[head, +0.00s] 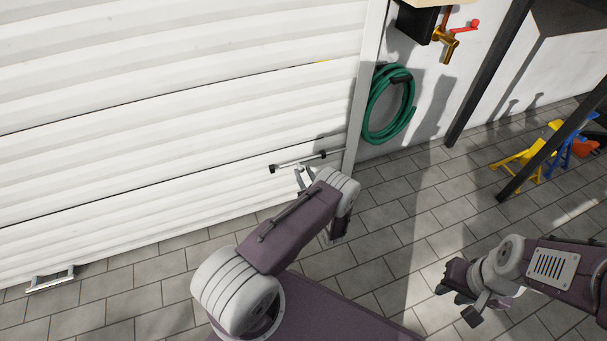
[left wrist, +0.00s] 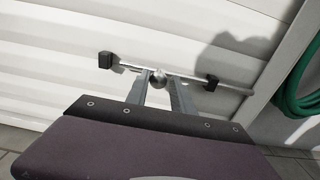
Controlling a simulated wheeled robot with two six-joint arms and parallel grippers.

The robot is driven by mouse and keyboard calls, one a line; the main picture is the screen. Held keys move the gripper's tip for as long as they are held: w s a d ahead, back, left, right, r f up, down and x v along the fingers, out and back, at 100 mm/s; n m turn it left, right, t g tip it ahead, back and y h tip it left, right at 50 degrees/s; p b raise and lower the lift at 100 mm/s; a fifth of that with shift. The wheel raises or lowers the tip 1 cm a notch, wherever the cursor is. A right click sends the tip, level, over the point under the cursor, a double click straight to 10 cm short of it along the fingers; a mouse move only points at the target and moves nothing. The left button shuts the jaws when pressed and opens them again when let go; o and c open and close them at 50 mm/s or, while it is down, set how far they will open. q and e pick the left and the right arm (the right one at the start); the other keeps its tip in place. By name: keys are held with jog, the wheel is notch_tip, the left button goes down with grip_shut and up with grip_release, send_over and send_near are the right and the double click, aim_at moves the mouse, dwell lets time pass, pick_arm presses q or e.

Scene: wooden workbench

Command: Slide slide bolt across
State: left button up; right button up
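The slide bolt (head: 300,161) is a thin metal rod held by black brackets low on the white ribbed door, near the frame on its right. In the left wrist view the rod (left wrist: 190,75) runs past the right bracket to the door frame, and a round metal knob (left wrist: 158,78) sticks out from it. My left gripper (left wrist: 161,80) is open, its two fingers on either side of the knob; firm contact is not clear. In the head view my left gripper (head: 304,177) is at the bolt, partly hidden by my arm. My right gripper (head: 458,297) is open and empty over the paving.
A metal handle (head: 52,279) is low on the door at left.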

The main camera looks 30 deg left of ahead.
pick_arm(q)
jog(key=shift+o, duration=1.4)
jog(key=shift+w+d, duration=0.15)
jog(key=shift+d, duration=0.05)
jog(key=shift+s+d+r+p, duration=0.1)
jog(key=shift+s+d+p, duration=0.1)
jog(key=shift+p, duration=0.15)
jog(key=p+v, duration=0.4)
jog(key=v, duration=0.4)
jog(key=shift+s, duration=0.25)
jog(key=shift+d, duration=0.1)
